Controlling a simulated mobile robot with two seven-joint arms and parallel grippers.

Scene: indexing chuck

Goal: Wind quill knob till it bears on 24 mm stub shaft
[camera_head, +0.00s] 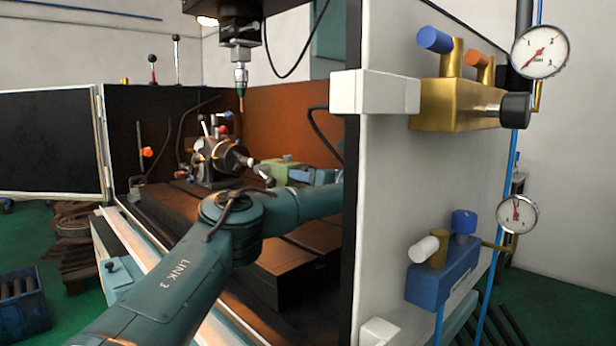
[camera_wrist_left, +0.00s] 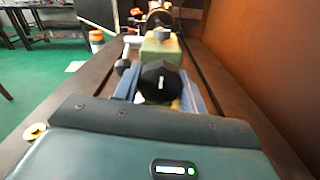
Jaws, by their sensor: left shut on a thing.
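The black quill knob (camera_wrist_left: 158,82) sits at the near end of the green tailstock (camera_wrist_left: 162,50), which also shows in the head view (camera_head: 283,167). My left gripper (camera_wrist_left: 160,92) is shut on the knob, with a blue finger on each side. In the head view my left gripper (camera_head: 299,175) is at the tailstock's right end, partly behind the white panel. The dark chuck (camera_head: 217,157) faces the tailstock, with a pale stub shaft (camera_head: 249,161) pointing toward it. I cannot tell whether the quill tip touches the shaft. My right gripper is out of view.
The white panel (camera_head: 440,180) with valves and gauges stands close on the right. A spindle with a drill (camera_head: 240,78) hangs above the chuck. A black ball-ended lever (camera_wrist_left: 123,66) is close to the left finger. The rust-coloured wall (camera_wrist_left: 250,50) runs along the right side.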

